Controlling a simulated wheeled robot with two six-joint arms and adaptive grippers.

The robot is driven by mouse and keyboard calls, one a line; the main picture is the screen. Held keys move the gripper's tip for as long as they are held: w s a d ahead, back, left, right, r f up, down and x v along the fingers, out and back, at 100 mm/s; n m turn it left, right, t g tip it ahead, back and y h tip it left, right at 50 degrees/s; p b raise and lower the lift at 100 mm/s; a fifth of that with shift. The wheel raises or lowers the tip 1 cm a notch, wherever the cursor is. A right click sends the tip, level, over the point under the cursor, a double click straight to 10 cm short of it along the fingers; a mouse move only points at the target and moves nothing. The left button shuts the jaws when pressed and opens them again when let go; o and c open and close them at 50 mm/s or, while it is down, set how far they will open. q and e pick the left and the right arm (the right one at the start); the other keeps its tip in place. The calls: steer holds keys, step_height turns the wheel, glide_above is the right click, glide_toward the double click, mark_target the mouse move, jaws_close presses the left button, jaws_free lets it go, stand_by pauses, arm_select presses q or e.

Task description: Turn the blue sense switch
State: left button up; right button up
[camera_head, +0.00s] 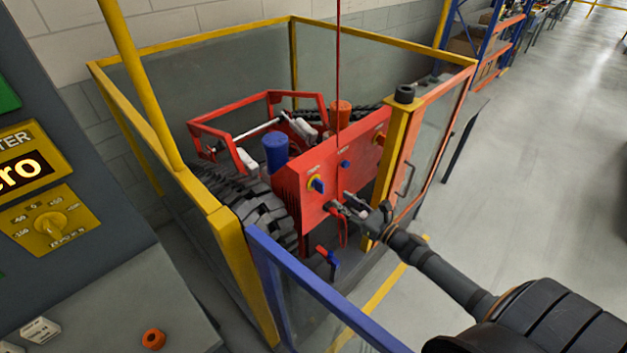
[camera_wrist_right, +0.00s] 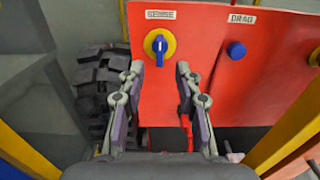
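The blue sense switch (camera_wrist_right: 159,45) sits on a yellow round plate under a "SENSE" label in the right wrist view, with its handle roughly upright. In the head view the switch (camera_head: 317,186) is on the front of the red panel (camera_head: 345,180). My right gripper (camera_head: 341,203) is just in front of the panel, lower right of the switch in that view. In the right wrist view my right gripper (camera_wrist_right: 160,76) is open, its two fingers apart and empty, with the switch beyond the gap between the tips. My left gripper is not in view.
A blue "DRAG" knob (camera_wrist_right: 236,50) is right of the switch. A red lever with a blue grip (camera_head: 333,259) hangs below the panel. A yellow post (camera_head: 395,150) and blue rail (camera_head: 310,285) border the opening.

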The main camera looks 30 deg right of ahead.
mark_target(321, 193)
steer(key=p+x, duration=0.2)
steer(key=x, duration=0.7)
steer(key=shift+w+r+p, duration=0.15)
steer(key=shift+p, duration=0.2)
steer(key=shift+w+a, duration=0.15)
steer(key=shift+w, duration=0.2)
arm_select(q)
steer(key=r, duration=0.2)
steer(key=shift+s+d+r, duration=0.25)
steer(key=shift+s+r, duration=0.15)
arm_select(e)
jaws_close()
